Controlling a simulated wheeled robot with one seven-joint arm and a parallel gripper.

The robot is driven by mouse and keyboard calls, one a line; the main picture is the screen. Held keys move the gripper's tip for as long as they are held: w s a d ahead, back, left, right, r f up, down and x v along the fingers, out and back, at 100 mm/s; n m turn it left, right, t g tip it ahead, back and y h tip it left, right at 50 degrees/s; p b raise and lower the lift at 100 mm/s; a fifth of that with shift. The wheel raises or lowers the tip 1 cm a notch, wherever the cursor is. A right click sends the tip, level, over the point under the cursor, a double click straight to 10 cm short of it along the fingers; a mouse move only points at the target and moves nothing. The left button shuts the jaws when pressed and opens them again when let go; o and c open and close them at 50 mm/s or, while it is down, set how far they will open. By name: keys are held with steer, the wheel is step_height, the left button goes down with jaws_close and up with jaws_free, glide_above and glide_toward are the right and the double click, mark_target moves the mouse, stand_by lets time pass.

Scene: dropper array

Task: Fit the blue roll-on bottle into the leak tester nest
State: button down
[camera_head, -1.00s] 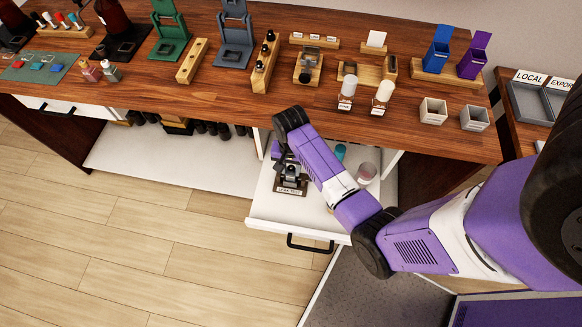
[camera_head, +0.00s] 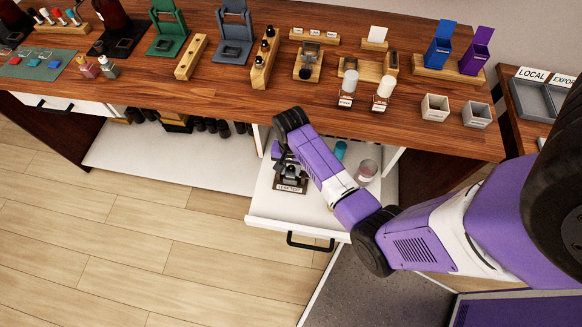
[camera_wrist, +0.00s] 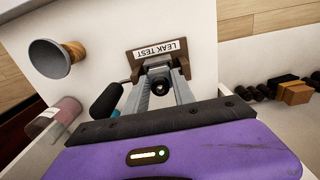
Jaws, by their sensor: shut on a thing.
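The leak tester (camera_head: 291,186), a dark stand with a "LEAK TEST" label, sits on the white open drawer; its label plate also shows in the wrist view (camera_wrist: 160,52). My gripper (camera_wrist: 160,92) is over the tester nest, its two grey fingers shut on a small dark-topped piece (camera_wrist: 160,85), apparently the roll-on bottle's cap. No blue bottle body is visible; the fingers and tester hide what is below. I cannot tell whether the bottle is seated in the nest.
A teal cylinder (camera_head: 340,150) and a clear jar with pinkish contents (camera_head: 367,171) stand in the drawer to the right. A black-handled lever (camera_wrist: 106,100) is beside the fingers. The bench (camera_head: 420,128) above overhangs the drawer.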

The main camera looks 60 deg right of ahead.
steer(key=shift+f, duration=0.2)
steer(key=c, duration=1)
jaws_free()
steer(key=shift+o, duration=0.2)
steer(key=shift+r, duration=3.95)
steer(key=shift+s, duration=0.1)
